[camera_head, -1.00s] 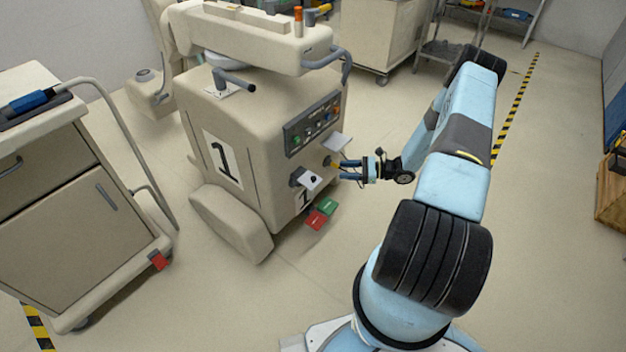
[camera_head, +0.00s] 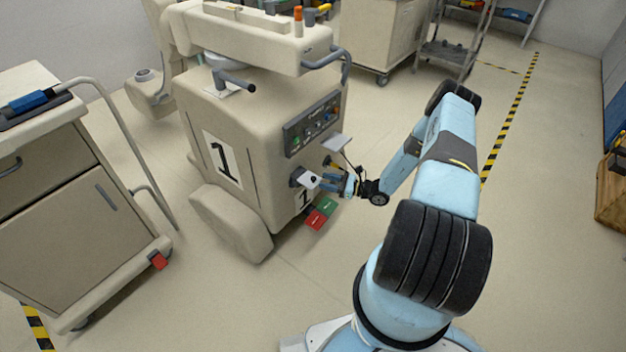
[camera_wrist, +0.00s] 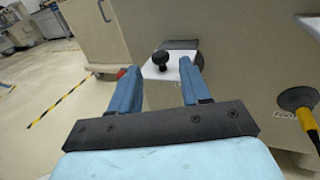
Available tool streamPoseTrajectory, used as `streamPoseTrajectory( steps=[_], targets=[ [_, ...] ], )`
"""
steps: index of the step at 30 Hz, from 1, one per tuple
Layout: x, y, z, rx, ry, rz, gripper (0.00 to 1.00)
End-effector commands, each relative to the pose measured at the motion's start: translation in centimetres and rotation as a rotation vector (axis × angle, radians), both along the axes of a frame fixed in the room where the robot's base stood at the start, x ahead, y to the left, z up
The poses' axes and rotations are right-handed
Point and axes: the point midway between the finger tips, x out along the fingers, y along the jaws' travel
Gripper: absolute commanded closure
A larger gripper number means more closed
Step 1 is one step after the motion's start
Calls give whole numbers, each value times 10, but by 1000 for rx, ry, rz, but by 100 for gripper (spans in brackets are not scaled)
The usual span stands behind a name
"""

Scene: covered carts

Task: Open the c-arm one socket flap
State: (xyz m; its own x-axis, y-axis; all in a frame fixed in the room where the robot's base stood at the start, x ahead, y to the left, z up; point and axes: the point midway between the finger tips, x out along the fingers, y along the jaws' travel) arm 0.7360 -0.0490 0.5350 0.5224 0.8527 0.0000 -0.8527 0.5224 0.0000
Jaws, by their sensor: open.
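C-arm one (camera_head: 255,115) is the beige cabinet marked 1. Low on its panel side is a small white flap (camera_head: 308,178) with a dark knob, beside a grey housing. In the wrist view the flap (camera_wrist: 152,72) and its black knob (camera_wrist: 160,59) show ahead, below the dark grey housing (camera_wrist: 181,44). My gripper (camera_head: 336,183) is just right of the flap in the head view. In the wrist view its blue fingers (camera_wrist: 158,85) are apart, one on each side of the knob, with nothing gripped. Contact with the flap cannot be told.
A second pale flap (camera_head: 336,142) stands out above a yellow plug (camera_head: 331,163), which shows with its cable at right in the wrist view (camera_wrist: 297,99). Green (camera_head: 328,206) and red (camera_head: 316,221) tags hang below.

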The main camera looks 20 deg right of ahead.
Motion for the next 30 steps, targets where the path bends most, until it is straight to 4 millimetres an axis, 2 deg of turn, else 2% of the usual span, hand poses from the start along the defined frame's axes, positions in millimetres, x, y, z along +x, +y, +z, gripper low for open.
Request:
streamPoseTrajectory(
  steps=[3, 10, 15, 23, 30],
  targets=[
    [11, 19, 0, 0, 0, 2, 53],
    [26, 42, 0, 0, 0, 1, 53],
    [30, 50, 0, 0, 0, 0, 53],
    [31, 50, 0, 0, 0, 0, 53],
    [31, 50, 0, 0, 0, 0, 73]
  ],
)
